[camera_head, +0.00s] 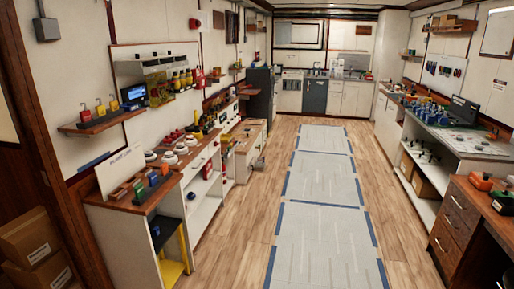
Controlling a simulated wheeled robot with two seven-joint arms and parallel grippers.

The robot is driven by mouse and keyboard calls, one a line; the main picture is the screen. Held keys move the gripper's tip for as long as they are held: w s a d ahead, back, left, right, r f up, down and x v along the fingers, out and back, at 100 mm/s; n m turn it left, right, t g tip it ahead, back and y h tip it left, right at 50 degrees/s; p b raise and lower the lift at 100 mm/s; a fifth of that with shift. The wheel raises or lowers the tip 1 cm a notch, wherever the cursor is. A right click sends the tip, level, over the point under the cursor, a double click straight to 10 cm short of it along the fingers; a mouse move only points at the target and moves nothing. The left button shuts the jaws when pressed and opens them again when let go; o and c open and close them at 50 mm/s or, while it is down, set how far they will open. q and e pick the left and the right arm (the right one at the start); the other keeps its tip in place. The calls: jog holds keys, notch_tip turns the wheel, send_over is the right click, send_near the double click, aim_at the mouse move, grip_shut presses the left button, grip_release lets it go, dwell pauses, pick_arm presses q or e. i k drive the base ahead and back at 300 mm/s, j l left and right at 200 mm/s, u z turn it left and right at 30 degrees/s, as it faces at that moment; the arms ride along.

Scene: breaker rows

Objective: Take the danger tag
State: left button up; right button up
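I cannot make out a danger tag with certainty; any tag is too small to tell here. Small red and yellow upright items (99,108) stand on a wooden wall shelf (104,122) at the left. They look like padlocks or tags, but I cannot tell which. More yellow and red items (182,79) sit along the left wall farther back, beside a red piece (198,77). Neither of my grippers is in view.
A right bench holds many blue items (428,115). Brown boxes (35,245) stand at lower left. The aisle with pale floor mats (322,205) is clear.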

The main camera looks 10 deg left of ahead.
aim_at(85, 116)
jog(key=i+u, duration=0.2)
jog(key=i, duration=0.35)
jog(key=i+l+u, duration=0.25)
jog(key=i, duration=0.3)
jog(key=i+l+u, duration=0.2)
jog(key=i, duration=0.3)
jog(key=i+j, duration=0.05)
jog(key=j, duration=0.05)
